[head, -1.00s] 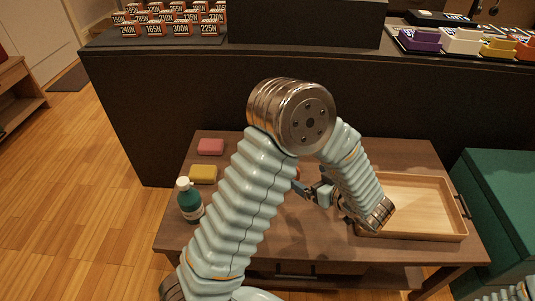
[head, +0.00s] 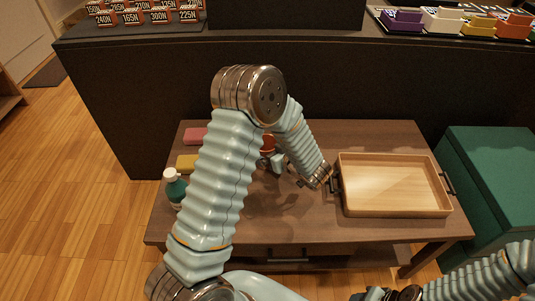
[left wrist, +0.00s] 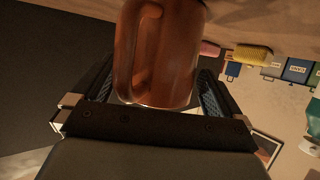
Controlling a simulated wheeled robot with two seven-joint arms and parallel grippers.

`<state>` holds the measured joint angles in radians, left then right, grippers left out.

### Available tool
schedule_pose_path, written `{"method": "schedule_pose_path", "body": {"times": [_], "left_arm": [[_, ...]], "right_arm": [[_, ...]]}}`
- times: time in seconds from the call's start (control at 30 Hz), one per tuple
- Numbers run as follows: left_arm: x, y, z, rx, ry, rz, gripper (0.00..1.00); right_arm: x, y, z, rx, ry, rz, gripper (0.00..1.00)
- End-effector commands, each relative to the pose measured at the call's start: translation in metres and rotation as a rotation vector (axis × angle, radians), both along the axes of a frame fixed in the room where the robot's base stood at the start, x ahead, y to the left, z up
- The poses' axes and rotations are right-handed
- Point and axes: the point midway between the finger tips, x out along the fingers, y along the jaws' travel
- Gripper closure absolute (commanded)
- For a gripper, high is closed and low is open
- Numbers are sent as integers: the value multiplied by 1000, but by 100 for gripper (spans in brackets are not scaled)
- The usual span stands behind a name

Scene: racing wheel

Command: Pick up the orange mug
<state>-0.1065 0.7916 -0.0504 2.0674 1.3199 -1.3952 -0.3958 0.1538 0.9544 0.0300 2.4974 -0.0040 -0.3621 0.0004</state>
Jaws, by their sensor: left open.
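The orange mug (head: 268,141) stands on the brown table, partly hidden behind my left arm in the head view. In the left wrist view the mug (left wrist: 160,50) fills the upper middle, its handle facing the camera. My left gripper (head: 272,160) is open at the mug, pointing left. In the left wrist view its fingers lie on either side of the mug, and whether they touch it is unclear. My right gripper (head: 376,294) is at the bottom edge of the head view, partly cut off; its jaws cannot be made out.
A wooden tray (head: 396,204) sits at the table's right. A green soap bottle (head: 174,189), a yellow sponge (head: 187,163) and a pink sponge (head: 195,136) are at the left. A dark counter (head: 130,90) stands behind, a green box (head: 490,180) to the right.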

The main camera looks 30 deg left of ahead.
Motion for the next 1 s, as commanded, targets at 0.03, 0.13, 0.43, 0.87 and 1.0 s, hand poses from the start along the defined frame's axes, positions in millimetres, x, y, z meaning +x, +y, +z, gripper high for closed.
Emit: {"method": "schedule_pose_path", "body": {"times": [0.03,0.13,0.43,0.87,1.0], "left_arm": [[0,1,0,0,0,0,0],[1,1,0,0,0,-1,0],[0,0,0,0,0,0,35],[1,0,2,0,-2,-1,60],[1,1,12,1,-4,0,60]], "right_arm": [[0,0,0,0,0,0,57],[0,0,0,0,0,0,57],[0,0,0,0,0,0,57],[0,0,0,0,0,0,57],[0,0,1,0,0,0,57]]}}
